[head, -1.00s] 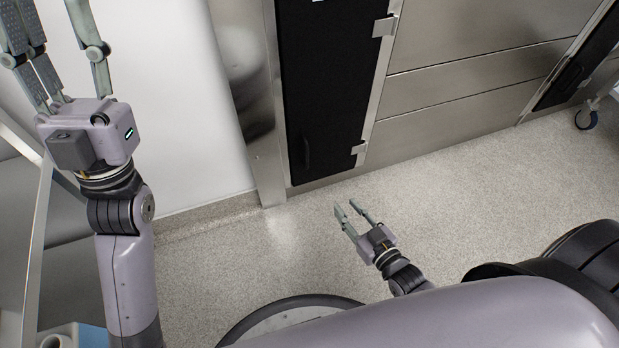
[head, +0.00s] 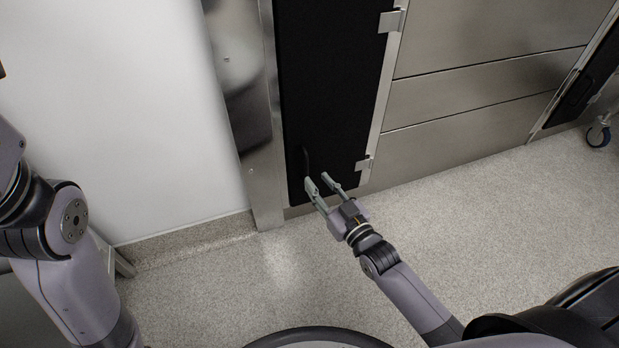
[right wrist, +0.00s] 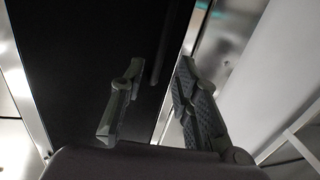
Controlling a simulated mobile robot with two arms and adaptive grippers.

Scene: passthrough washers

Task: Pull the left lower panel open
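The left lower panel (head: 335,85) is a black door in a steel frame, closed, with metal hinges on its right edge. Its dark upright handle (head: 306,160) is near the lower left corner. My right gripper (head: 317,181) is open, with its fingertips close to the lower end of the handle. In the right wrist view the panel (right wrist: 85,60) fills the upper left, and the handle (right wrist: 162,50) shows as a dark bar ahead of the gap between the open fingers (right wrist: 159,72). I cannot tell whether they touch it. My left gripper is out of view.
A steel post (head: 262,185) and a white wall (head: 120,120) stand left of the panel. Steel panels (head: 470,100) are to its right, then another black door (head: 582,85) and a caster wheel (head: 598,135). The speckled floor (head: 480,220) in front is clear.

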